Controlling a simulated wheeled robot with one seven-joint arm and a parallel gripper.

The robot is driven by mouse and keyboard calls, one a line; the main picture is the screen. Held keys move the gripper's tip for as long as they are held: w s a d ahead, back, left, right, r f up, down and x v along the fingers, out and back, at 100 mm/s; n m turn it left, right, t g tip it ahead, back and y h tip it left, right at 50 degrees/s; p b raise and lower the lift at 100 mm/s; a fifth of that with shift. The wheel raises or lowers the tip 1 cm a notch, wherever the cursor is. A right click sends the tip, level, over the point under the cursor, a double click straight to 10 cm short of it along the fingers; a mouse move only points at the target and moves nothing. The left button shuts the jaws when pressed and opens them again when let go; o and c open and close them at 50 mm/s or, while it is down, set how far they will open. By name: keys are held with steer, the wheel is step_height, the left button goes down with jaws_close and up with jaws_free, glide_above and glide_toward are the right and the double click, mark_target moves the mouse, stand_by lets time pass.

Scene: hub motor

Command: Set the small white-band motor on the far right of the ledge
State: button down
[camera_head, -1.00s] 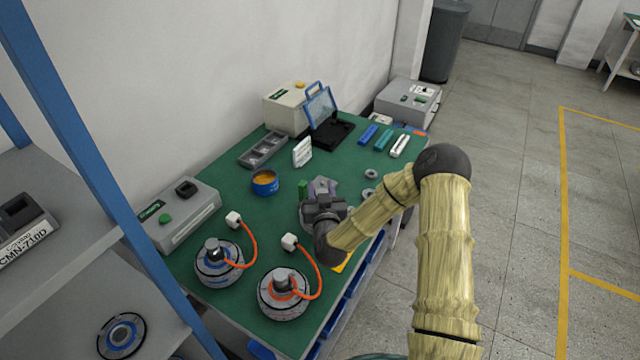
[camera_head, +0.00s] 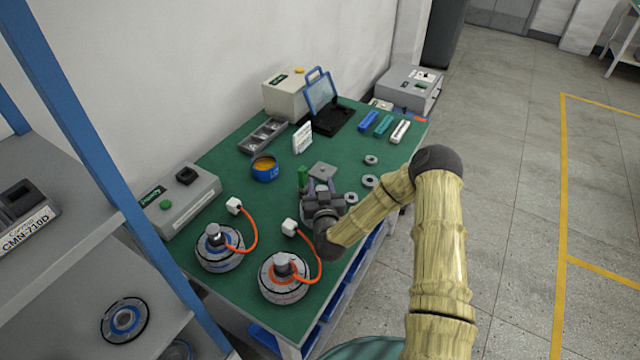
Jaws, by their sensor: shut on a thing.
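A blue-banded motor (camera_head: 219,252) and an orange-banded motor (camera_head: 284,283) stand at the bench's left front, each with an orange cable to a white plug. I cannot tell which surface is the ledge.
A blue tin (camera_head: 264,170) stands farther left. A shelf rack (camera_head: 75,285) with blue posts is at the left. Open floor lies to the right.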

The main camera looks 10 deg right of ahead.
steer(key=shift+r, duration=0.1)
steer(key=c, duration=1.3)
jaws_free()
steer(key=shift+f, duration=0.2)
steer(key=o, duration=0.4)
steer(key=shift+r, duration=0.15)
steer(key=s+b, duration=0.4)
steer(key=s, duration=0.8)
steer(key=shift+b, duration=0.35)
steer(key=shift+d, duration=0.1)
